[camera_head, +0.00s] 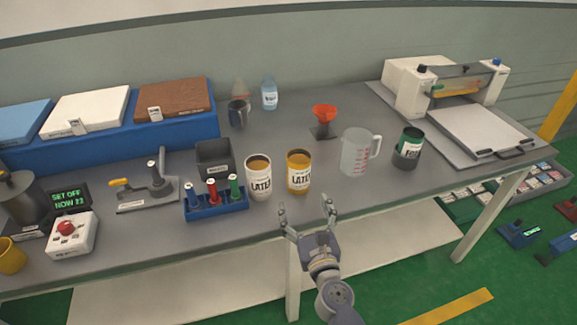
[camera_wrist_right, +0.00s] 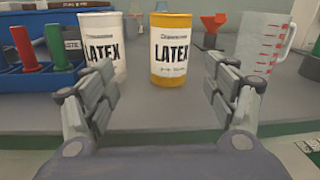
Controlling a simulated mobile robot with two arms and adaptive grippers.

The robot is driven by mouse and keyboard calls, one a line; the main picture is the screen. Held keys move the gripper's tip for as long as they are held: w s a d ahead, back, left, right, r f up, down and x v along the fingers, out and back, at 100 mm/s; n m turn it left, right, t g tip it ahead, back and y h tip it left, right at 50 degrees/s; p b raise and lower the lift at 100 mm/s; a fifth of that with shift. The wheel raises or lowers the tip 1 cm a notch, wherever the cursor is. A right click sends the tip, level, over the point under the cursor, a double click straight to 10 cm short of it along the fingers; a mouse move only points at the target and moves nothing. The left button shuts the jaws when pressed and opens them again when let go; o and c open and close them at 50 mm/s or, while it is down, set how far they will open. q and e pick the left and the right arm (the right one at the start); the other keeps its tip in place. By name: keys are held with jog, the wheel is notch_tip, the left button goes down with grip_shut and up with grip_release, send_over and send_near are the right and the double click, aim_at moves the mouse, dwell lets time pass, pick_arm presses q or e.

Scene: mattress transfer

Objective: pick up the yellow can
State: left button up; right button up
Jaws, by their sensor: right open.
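The yellow can (camera_head: 298,172) stands upright on the grey workbench, with a white label reading LATEX. It also shows in the right wrist view (camera_wrist_right: 171,50), ahead of my fingers and between them. A white LATEX can (camera_head: 258,178) stands just to its left, and shows left of it in the right wrist view (camera_wrist_right: 102,45). My right gripper (camera_head: 306,214) is open and empty at the bench's front edge, short of the yellow can and apart from it. In the right wrist view its fingers (camera_wrist_right: 160,95) are spread wide. My left gripper is not in view.
A clear measuring jug (camera_head: 355,153) stands right of the yellow can, with a green-and-dark can (camera_head: 408,148) beyond it. A blue rack (camera_head: 216,205) with coloured tools sits left of the white can. A red funnel (camera_head: 325,115) stands behind. Bare bench lies before the cans.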

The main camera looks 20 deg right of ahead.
aim_at(301, 180)
jog(key=shift+w+d+m+h, duration=0.2)
jog(key=shift+d+m+h, duration=0.2)
jog(key=shift+d+m, duration=0.4)
jog(key=w, duration=0.4)
jog(key=shift+w+f+p, duration=0.2)
jog(key=shift+w+p, duration=0.1)
jog(key=shift+w, duration=0.05)
jog(key=shift+w+d+r, duration=0.1)
jog(key=shift+w, duration=0.65)
jog(key=w, duration=0.4)
jog(key=shift+w+d, duration=0.1)
jog(key=shift+d, duration=0.05)
jog(key=c, duration=1.4)
